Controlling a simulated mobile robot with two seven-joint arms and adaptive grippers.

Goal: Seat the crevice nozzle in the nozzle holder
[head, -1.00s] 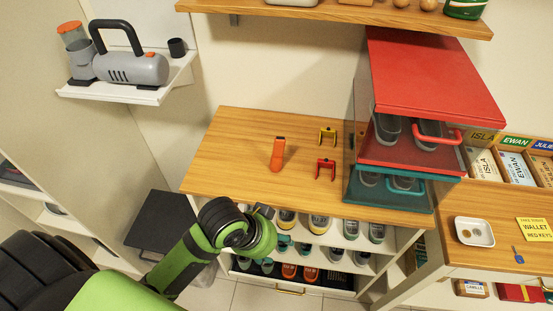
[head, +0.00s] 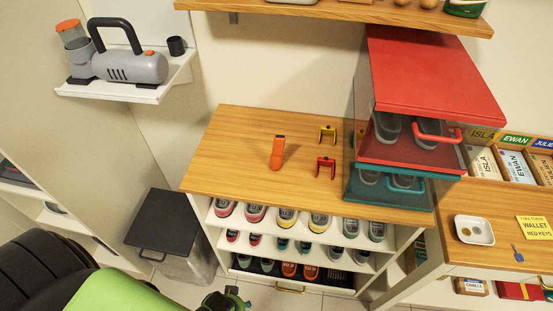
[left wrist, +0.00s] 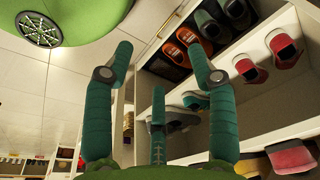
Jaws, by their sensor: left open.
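A small dark cup (head: 176,47), which looks like the nozzle holder, is on the white wall shelf right of the grey handheld vacuum (head: 132,67). Nothing shows sticking out of the cup. My left gripper (left wrist: 160,62) is open and empty in the left wrist view, with its teal fingers spread in front of the shoe shelves. It is away from the nozzle. My right gripper is not in view.
A yellow clip (head: 327,134) and a red clip (head: 325,167) are right of the nozzle. Stacked red and teal clear boxes (head: 435,80) fill the cubby's right end. A dark lidded bin (head: 163,222) stands at left. The cubby top's left part is clear.

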